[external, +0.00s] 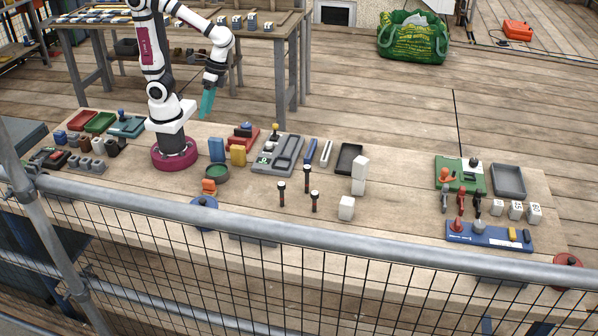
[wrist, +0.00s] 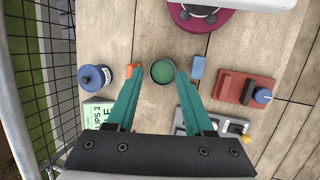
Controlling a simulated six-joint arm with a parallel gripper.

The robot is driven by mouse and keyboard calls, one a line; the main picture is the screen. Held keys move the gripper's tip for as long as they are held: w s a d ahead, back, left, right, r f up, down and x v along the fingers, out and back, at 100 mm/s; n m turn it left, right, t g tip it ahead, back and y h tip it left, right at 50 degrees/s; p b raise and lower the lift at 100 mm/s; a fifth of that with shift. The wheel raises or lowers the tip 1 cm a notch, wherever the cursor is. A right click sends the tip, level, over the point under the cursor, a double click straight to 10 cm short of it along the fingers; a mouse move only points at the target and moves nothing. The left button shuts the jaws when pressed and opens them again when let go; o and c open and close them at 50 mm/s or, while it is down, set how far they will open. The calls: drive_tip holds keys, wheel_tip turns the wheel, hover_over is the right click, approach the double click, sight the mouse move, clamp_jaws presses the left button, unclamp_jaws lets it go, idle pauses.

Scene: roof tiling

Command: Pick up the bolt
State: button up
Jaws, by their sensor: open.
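Three dark, slim upright pieces with pale-banded heads, which look like bolts, stand on the table right of centre in the external view: a left one (external: 281,191), a taller middle one (external: 307,180) and a right one (external: 314,201). I cannot tell which is the task's bolt. None of them can be made out in the wrist view. My gripper (external: 207,104) has teal fingers and hangs above the table near my base, well left of these pieces. In the wrist view my gripper (wrist: 158,77) is open, with nothing held between the fingers.
A round green-lined dish (wrist: 162,72) lies below, framed by my fingertips. White blocks (external: 347,208) stand right of the upright pieces. Bare tabletop (external: 395,205) stretches farther right. A metal rail (external: 330,240) and mesh run along the front.

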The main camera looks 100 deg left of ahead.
drive_tip(key=w+d+f+n+t+h, duration=0.1)
drive_tip(key=w+d+f+n+h, duration=0.1)
drive_tip(key=w+n+h, duration=0.6)
drive_tip(key=w+d+f+n+t+h, duration=0.1)
drive_tip(key=w+d+n+h, duration=0.3)
drive_tip(key=w, duration=0.8)
drive_tip(key=w+a+f+n+t+h, duration=0.2)
drive_tip(key=w+a+f+n+t, duration=0.6)
drive_tip(key=w+n, duration=0.3)
drive_tip(key=f, duration=0.4)
drive_tip(key=a+f, duration=0.1)
drive_tip(key=f, duration=0.2)
drive_tip(key=shift+s, duration=0.25)
hover_over(307, 193)
drive_tip(key=shift+s+a+r, duration=0.1)
drive_tip(key=shift+a+r, duration=0.05)
drive_tip(key=shift+a, duration=0.2)
clamp_jaws()
